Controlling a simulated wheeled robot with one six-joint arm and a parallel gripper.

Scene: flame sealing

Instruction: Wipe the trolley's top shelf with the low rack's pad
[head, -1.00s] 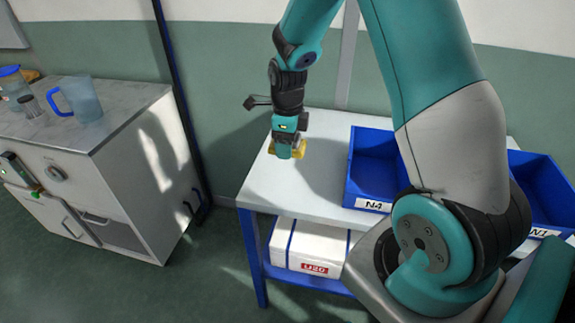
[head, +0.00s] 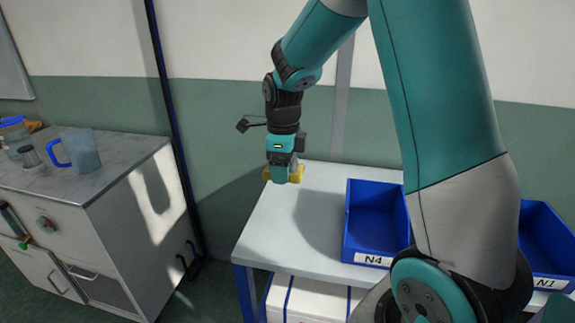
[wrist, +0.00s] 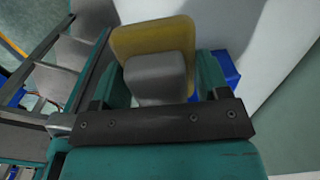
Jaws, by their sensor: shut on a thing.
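My gripper (head: 283,168) is shut on the grey handle block (wrist: 155,76) of a yellow pad (head: 297,174). In the wrist view the yellow pad (wrist: 150,38) lies beyond the grey block, between the two teal fingers. In the head view the pad appears raised above the far left edge of a white top surface (head: 285,220) with a blue frame; a shadow falls on that surface, apart from the pad. I cannot tell whether this white-topped unit is the trolley or the low rack.
Blue bins marked N4 (head: 377,225) and N1 (head: 547,245) stand on the white top's right part. White boxes (head: 305,300) sit on a shelf below. A grey cabinet (head: 110,225) with a jug (head: 80,150) stands at left. The white top's left part is bare.

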